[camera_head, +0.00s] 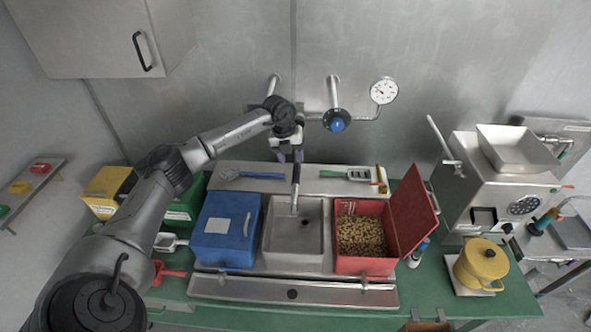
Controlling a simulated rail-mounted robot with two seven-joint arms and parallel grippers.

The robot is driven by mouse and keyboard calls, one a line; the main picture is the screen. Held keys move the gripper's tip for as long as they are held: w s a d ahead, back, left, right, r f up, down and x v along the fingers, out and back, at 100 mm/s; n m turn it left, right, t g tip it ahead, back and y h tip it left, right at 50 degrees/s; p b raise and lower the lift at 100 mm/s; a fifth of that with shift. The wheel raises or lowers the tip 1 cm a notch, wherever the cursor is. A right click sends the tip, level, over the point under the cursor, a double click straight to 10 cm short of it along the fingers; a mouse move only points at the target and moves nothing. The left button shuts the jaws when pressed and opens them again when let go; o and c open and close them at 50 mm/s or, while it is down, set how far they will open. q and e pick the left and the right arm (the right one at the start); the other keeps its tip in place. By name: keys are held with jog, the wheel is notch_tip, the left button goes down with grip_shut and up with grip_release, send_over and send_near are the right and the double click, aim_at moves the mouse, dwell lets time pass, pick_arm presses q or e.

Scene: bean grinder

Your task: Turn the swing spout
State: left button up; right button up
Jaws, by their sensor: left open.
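The swing spout (295,187) is a slim metal tube with a dark middle section. It points down the picture over the steel sink basin (312,224), between the blue and the red bins. My left gripper (290,156) is open at the upper, wall-side end of the spout, with its fingertips pointing toward it. The gripper and wrist hide the spout's base, and I cannot tell whether the fingers touch the tube. My right gripper is not in view.
A closed blue bin (227,230) is left of the basin. A red bin (361,237) of beans, lid open, is right. A blue-knobbed valve (337,122) and gauge (384,91) are on the wall. The grinder (497,185) and yellow pot (481,264) stand farther right.

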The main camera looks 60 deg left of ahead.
aim_at(296, 172)
pick_arm(q)
jog(key=shift+w+d+f+p, duration=0.15)
jog(key=shift+w+f+p, duration=0.05)
jog(key=shift+f, duration=0.95)
jog(key=shift+w+d+f+p, duration=0.1)
jog(key=shift+w+f+p, duration=0.1)
jog(key=shift+f, duration=0.9)
jog(key=shift+w+d+f+p, duration=0.15)
jog(key=shift+f+p, duration=0.05)
jog(key=shift+f, duration=0.95)
grip_shut()
